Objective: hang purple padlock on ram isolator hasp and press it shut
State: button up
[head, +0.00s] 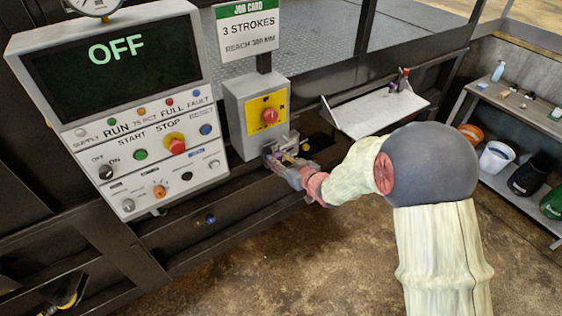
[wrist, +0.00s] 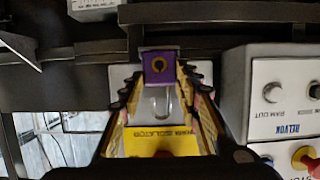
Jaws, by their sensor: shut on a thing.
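The purple padlock (wrist: 159,67) is between my gripper's fingertips (wrist: 160,78) in the wrist view, its keyhole facing the camera. Its shackle (wrist: 160,103) points down in that picture, toward the yellow plate (wrist: 145,142) of the ram isolator. In the head view my gripper (head: 283,160) is at the lower edge of the grey isolator box (head: 239,98), which has a red knob (head: 269,115). The hasp is not clear in either view. I cannot tell whether the shackle is through it or whether the lock is closed.
The control panel (head: 112,95), showing OFF, stands left of the isolator. A job card (head: 247,33) is above it. A small shelf (head: 377,110) with small items is to the right. A bench (head: 520,105) with several containers stands at far right.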

jog(key=shift+w+a, duration=0.65)
jog(key=shift+w, duration=0.35)
dwell(0.3)
jog(key=shift+f+b, duration=0.2)
jog(key=shift+b, duration=0.3)
jog(key=o, duration=1)
jog(key=shift+o, duration=0.4)
jog(key=shift+c, duration=0.4)
jog(key=p+v, duration=0.2)
jog(key=v, duration=0.5)
